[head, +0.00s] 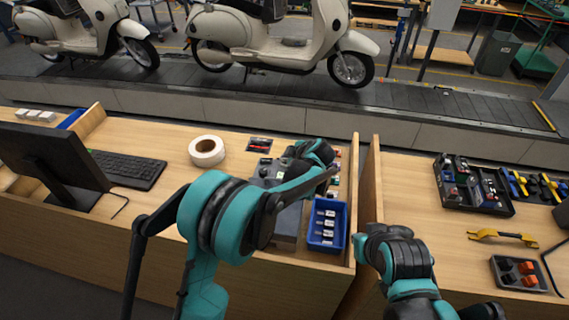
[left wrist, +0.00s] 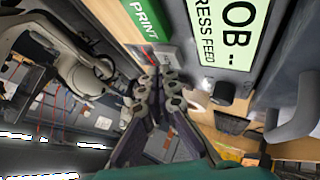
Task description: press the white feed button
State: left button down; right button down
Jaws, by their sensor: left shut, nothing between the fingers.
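A grey label printer (head: 286,222) stands on the bench in the head view, partly hidden by my left arm. In the left wrist view its lit display (left wrist: 232,30) reads "JOB --" and "PRESS FEED", beside a green "PRINT" label (left wrist: 139,18). A small pale round part, perhaps the white feed button (left wrist: 203,98), lies beside a dark knob (left wrist: 223,92). My left gripper (left wrist: 160,85) is shut and empty, its tips near the printer's front and left of the pale part; contact cannot be told. My right gripper (head: 374,240) is low beside the bench divider, its fingers unclear.
A blue bin (head: 327,244) with labelled items stands right of the printer. A wooden divider (head: 368,180) rises beyond it. A tape roll (head: 207,151), keyboard (head: 125,169) and monitor (head: 48,155) are on the left. The conveyor (head: 270,92) with cream scooters runs behind.

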pick_arm(q)
jog(key=shift+f+b, duration=0.45)
dwell(0.4)
jog(key=shift+r, duration=0.1)
jog(key=shift+r+p, duration=0.45)
jog(key=shift+r, duration=0.35)
jog(key=shift+r+p, duration=1.5)
jog(key=shift+r, duration=1.05)
jog(key=shift+f, duration=0.15)
